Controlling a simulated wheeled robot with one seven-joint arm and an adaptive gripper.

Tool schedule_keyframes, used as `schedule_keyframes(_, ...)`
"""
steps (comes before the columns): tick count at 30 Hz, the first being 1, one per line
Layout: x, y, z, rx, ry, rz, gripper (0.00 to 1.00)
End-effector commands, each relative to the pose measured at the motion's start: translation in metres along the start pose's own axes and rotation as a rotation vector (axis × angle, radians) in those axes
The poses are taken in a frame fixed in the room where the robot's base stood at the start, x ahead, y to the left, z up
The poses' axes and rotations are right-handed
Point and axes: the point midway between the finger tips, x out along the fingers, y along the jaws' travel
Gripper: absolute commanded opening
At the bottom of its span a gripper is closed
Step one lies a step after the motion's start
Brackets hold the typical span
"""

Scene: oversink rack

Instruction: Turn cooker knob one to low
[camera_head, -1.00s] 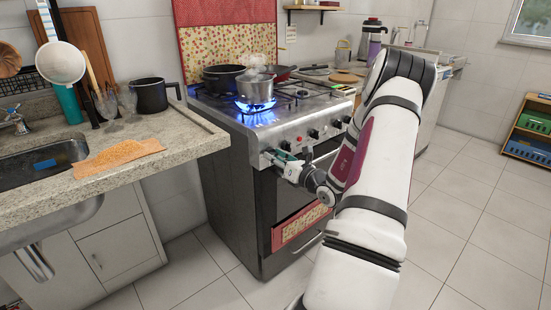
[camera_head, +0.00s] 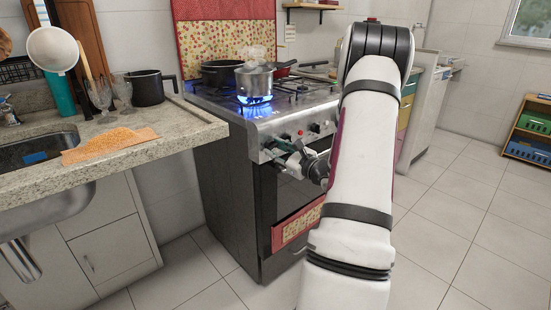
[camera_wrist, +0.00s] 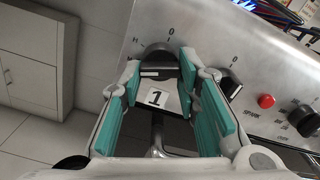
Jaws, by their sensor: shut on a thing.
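Cooker knob one (camera_wrist: 158,58) is a black dial on the metal front panel, with a white mark on it. A white label reading 1 (camera_wrist: 157,97) sits just below it in the wrist view. My gripper (camera_wrist: 160,72) has its teal-padded fingers on both sides of the knob, shut on it. In the head view my gripper (camera_head: 277,149) is at the front left corner of the stove (camera_head: 228,190), and the knob is hidden there. A blue flame (camera_head: 255,100) burns under a steaming pot (camera_head: 255,82).
A second knob (camera_wrist: 230,83) and a red button (camera_wrist: 266,101) lie to the right on the panel. A dark pot (camera_head: 221,73) stands at the back of the stove. The counter (camera_head: 185,125) is on the left. Floor tiles to the right are clear.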

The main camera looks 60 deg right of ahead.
Motion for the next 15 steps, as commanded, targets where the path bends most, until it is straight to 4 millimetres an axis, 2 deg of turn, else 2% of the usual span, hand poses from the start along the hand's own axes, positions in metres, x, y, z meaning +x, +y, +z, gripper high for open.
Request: schedule_keyframes(15, 0.0, -0.0003, -0.0031, -0.461, -0.001, 0.0, 0.02)
